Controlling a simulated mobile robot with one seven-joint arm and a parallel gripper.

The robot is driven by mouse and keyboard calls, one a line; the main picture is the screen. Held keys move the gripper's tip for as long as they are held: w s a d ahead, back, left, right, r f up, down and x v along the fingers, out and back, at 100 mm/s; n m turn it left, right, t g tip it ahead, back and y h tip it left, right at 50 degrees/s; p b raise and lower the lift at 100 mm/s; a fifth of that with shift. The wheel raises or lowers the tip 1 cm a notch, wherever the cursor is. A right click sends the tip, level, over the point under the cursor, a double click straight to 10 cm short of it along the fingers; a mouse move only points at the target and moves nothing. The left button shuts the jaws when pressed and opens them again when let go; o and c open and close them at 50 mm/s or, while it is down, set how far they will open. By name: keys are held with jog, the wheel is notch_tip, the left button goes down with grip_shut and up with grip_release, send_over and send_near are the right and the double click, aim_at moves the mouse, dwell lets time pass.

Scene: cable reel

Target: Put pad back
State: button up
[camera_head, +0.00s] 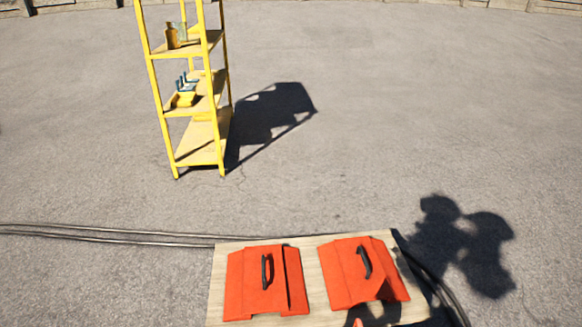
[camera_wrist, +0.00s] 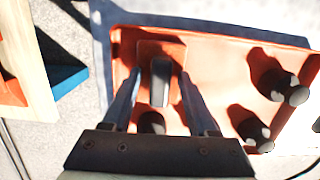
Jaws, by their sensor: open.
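In the wrist view, my gripper (camera_wrist: 160,75) is open, with one finger on each side of an upright dark grey handle (camera_wrist: 160,92). The handle stands on a small orange pad (camera_wrist: 172,50). I cannot tell whether the fingers touch it. In the head view, two red-orange panels with black handles, a left one (camera_head: 240,285) and a right one (camera_head: 340,285), lie on a wooden board (camera_head: 312,262). My gripper is not clearly visible there.
Several dark round-ended posts (camera_wrist: 295,92) stand in the tray around my gripper. A yellow shelf (camera_head: 220,125) holding small items stands at the back left. Black cables (camera_head: 110,235) run along the ground past the board. Open pavement (camera_head: 420,110) lies behind.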

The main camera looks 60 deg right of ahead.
notch_tip(320, 180, up, 12)
jog(key=w+p, duration=0.1)
jog(key=p, duration=0.3)
jog(key=shift+a+r, duration=0.15)
jog(key=shift+a, duration=0.3)
jog(key=shift+w, duration=0.1)
